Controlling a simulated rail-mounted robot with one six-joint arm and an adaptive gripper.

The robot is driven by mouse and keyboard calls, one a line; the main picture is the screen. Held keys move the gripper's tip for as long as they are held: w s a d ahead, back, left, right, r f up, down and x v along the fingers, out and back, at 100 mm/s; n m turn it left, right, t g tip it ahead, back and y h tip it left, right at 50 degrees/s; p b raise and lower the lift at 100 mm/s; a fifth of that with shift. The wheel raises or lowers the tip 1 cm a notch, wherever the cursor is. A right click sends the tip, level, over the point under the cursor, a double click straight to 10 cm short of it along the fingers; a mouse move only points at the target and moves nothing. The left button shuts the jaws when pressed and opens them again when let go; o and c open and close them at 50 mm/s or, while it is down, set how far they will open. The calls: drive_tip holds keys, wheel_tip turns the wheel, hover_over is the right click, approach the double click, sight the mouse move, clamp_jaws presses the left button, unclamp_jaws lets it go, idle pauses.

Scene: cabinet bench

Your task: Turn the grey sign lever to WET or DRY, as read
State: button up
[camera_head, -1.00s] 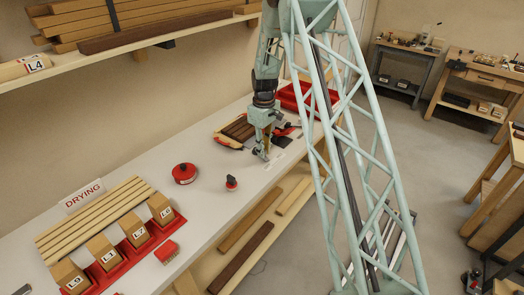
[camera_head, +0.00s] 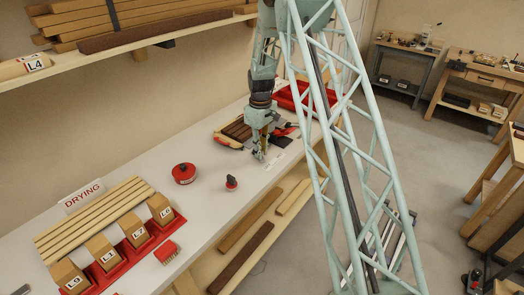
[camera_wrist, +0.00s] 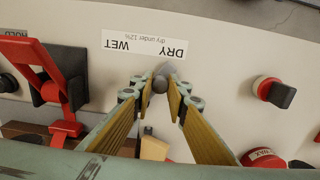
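The small grey sign lever (camera_wrist: 160,85) stands on the pale bench in the wrist view, beside a white label (camera_wrist: 104,42) that appears upside down. The label reads WET on the left, DRY on the right, and "dry under 12%". My gripper (camera_wrist: 161,77) has its two fingers on either side of the lever, with a narrow gap between the tips. I cannot tell whether both pads touch it. In the head view my gripper (camera_head: 259,156) points down low over the bench; the lever is too small to make out there.
A red clamp lever (camera_wrist: 40,60) stands left in the wrist view; a red-and-black knob (camera_wrist: 273,91) stands right. In the head view, a round red can (camera_head: 184,173), a small black-and-red piece (camera_head: 231,183) and a red rack (camera_head: 132,250) of labelled blocks under a DRYING sign (camera_head: 82,196) occupy the bench.

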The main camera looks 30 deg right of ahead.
drive_tip(key=shift+a, duration=0.15)
idle(0.3)
drive_tip(key=o, duration=0.8)
drive_tip(key=shift+r, duration=0.2)
drive_tip(key=shift+r+p, duration=1.5)
drive_tip(key=shift+r, duration=2.85)
